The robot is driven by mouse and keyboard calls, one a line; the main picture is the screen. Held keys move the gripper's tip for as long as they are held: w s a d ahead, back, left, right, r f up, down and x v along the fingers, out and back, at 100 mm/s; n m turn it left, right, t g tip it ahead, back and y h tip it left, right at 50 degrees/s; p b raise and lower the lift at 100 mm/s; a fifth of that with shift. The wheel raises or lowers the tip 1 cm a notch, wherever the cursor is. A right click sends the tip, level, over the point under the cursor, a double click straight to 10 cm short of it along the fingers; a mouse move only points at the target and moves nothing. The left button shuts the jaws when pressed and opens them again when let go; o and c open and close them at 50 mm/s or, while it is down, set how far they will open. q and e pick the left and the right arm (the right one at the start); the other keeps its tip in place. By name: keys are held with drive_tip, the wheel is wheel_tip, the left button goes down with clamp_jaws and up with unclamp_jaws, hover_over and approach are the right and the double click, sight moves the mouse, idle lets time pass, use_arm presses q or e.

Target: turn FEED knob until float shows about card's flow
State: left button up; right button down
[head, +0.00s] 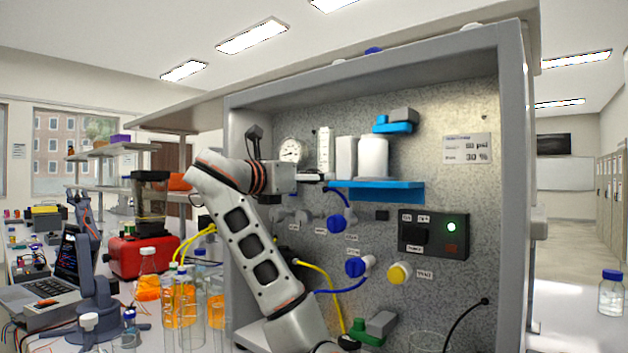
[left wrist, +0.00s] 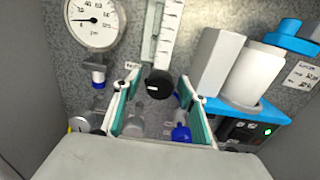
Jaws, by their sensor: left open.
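The black knob (left wrist: 157,83) with a white mark sits below the flow tube (left wrist: 151,35) and its white scale in the left wrist view. My left gripper (left wrist: 157,81) is open, its fingers on either side of this knob; I cannot tell whether they touch it. The knob's label is not readable. In the head view my left gripper (head: 322,178) is just under the flow tube (head: 324,150) and hides the knob. I cannot make out the float. The card (head: 467,148) at upper right shows a psi line and "30 %". My right gripper is not in view.
A round gauge (head: 291,151) is left of the tube. White canisters (head: 372,157) on a blue shelf (head: 385,191) stand close on the right. Blue-handled valves (head: 336,223), a yellow knob (head: 399,273) and a switch box (head: 433,236) with a green light are lower on the panel.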

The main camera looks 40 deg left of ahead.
use_arm(q)
drive_tip(key=c, duration=1.1)
drive_tip(key=shift+s+a+r+m, duration=0.1)
drive_tip(key=shift+m, duration=0.8)
drive_tip(key=m+p, duration=0.1)
drive_tip(key=m, duration=0.1)
drive_tip(key=shift+m, duration=0.3)
drive_tip(key=o, duration=1.1)
drive_tip(key=s+d, duration=0.1)
drive_tip(key=s, duration=1)
drive_tip(key=shift+s+d, duration=0.2)
drive_tip(key=shift+s, duration=0.2)
